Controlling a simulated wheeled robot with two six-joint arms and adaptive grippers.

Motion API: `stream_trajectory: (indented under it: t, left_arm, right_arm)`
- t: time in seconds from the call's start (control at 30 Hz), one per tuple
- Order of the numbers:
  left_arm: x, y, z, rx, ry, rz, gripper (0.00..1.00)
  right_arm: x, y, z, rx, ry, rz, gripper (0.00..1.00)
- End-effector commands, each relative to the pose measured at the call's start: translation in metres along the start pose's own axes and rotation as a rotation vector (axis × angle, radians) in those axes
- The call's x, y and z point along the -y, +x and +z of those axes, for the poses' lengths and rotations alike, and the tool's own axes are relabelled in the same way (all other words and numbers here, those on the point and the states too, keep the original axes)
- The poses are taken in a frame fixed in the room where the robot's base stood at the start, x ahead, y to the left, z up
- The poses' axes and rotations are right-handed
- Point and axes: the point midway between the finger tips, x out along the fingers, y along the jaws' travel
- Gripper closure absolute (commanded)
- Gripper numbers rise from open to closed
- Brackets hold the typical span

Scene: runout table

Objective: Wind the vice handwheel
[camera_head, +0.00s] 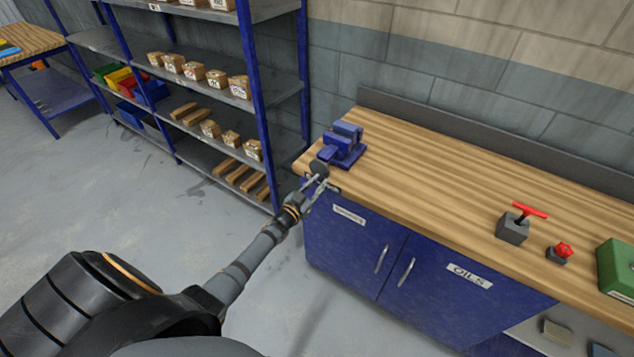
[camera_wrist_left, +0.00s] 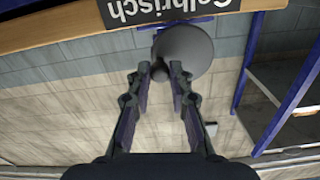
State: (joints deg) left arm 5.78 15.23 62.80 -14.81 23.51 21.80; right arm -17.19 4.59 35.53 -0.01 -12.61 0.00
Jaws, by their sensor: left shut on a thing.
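The blue vice (camera_head: 342,146) is mounted on the near left corner of the wooden bench top. Its dark grey round handwheel (camera_head: 318,167) sits on the side facing me. In the left wrist view the handwheel (camera_wrist_left: 185,50) is a grey disc just beyond the fingertips, with a small knob (camera_wrist_left: 160,71) between them. My left gripper (camera_head: 320,184) reaches up to the wheel from below left, and it also shows in the left wrist view (camera_wrist_left: 161,76). It is shut on the handwheel knob. The fingers partly hide the knob. My right gripper is not in view.
The wooden bench (camera_head: 430,170) has blue cupboards (camera_head: 350,245) below. A red-handled grey block (camera_head: 513,228), a red knob (camera_head: 564,250) and a green box (camera_head: 617,266) stand to the right. Shelving (camera_head: 256,100) stands behind left. The floor left of the bench is clear.

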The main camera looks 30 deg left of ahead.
Motion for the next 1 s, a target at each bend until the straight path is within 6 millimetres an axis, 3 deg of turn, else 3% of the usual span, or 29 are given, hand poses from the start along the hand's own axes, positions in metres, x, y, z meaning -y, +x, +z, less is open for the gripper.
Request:
stream_trajectory:
  t: [0.03, 0.7, 0.73, 0.8, 0.87, 1.0]
  left_arm:
    - [0.0008, 0.0014, -0.0074, -0.005, -0.037, 0.000, 1.00]
    - [0.0009, 0.0010, -0.0075, -0.005, -0.178, 0.001, 1.00]
    - [0.0010, 0.0010, -0.0076, -0.005, -0.177, 0.001, 0.77]
    - [0.0009, 0.0009, -0.0072, -0.004, -0.177, 0.000, 0.68]
    - [0.0009, 0.0007, -0.0068, -0.003, -0.177, 0.000, 0.62]
    - [0.0008, 0.0004, -0.0061, -0.002, -0.176, 0.000, 0.62]
  right_arm:
    - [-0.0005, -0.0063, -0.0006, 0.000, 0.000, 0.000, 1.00]
    - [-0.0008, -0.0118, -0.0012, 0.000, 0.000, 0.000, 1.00]
    - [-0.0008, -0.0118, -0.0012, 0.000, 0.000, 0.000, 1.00]
    - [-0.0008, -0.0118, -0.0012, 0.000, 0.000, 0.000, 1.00]
    - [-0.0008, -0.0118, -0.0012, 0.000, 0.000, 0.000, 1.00]
    - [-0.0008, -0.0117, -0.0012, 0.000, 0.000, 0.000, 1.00]
